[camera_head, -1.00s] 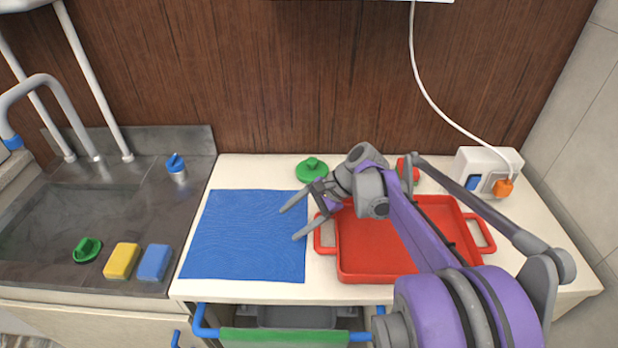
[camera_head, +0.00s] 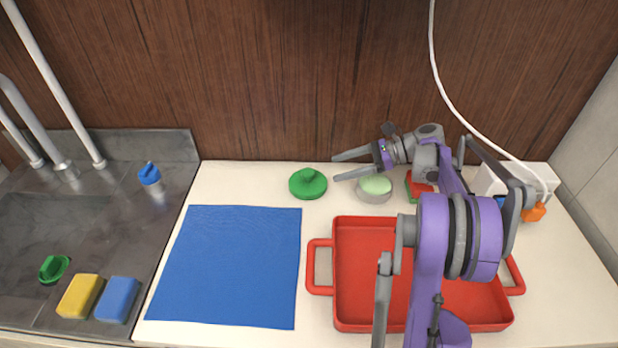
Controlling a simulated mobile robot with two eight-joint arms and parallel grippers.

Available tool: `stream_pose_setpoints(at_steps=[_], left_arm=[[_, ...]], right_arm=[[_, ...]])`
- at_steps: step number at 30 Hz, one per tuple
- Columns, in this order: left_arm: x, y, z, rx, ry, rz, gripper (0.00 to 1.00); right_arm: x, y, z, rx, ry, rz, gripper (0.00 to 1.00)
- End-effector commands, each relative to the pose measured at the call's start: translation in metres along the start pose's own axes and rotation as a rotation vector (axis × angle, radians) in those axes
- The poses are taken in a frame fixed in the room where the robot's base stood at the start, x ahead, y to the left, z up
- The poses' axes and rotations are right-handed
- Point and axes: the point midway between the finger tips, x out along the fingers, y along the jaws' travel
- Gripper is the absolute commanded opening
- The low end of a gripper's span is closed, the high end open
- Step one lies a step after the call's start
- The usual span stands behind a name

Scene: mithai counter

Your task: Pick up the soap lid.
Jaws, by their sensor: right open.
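The soap lid looks to be the round green lid with a raised knob (camera_head: 308,184), lying on the white counter behind the blue mat and left of the grey dish. The round grey dish (camera_head: 374,196) holds a pale green soap (camera_head: 376,185). My right gripper (camera_head: 335,168) is open and empty, its two fingers pointing left. In the picture its tips are just right of and above the green lid, apart from it; the exact height is hard to tell. My left gripper is not in view.
A red tray (camera_head: 345,319) lies in front, partly hidden by my right arm. A blue mat (camera_head: 225,265) covers the counter's left. A red and green item (camera_head: 412,190), a white box (camera_head: 538,172) with an orange plug (camera_head: 534,213), and the sink with sponges (camera_head: 80,296) flank the space.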

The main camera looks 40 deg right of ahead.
Motion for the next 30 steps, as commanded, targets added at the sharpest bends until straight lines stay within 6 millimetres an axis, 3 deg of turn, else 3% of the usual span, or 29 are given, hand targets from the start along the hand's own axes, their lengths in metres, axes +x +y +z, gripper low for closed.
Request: stream_pose_setpoints(at_steps=[6,14,21,28,30], left_arm=[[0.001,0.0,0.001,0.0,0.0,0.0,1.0],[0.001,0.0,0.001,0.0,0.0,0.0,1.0],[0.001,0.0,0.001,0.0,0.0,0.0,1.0],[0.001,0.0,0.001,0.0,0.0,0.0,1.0],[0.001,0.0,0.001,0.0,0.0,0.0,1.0]], right_arm=[[0.036,0.001,0.001,-0.002,0.0,0.003,0.78],[0.057,0.0,0.005,-0.001,0.0,0.002,0.78],[0.092,-0.001,0.011,-0.002,0.0,0.002,0.78],[0.095,-0.001,0.01,-0.001,0.001,0.0,0.78],[0.095,-0.001,0.01,-0.001,0.001,0.0,0.69]])
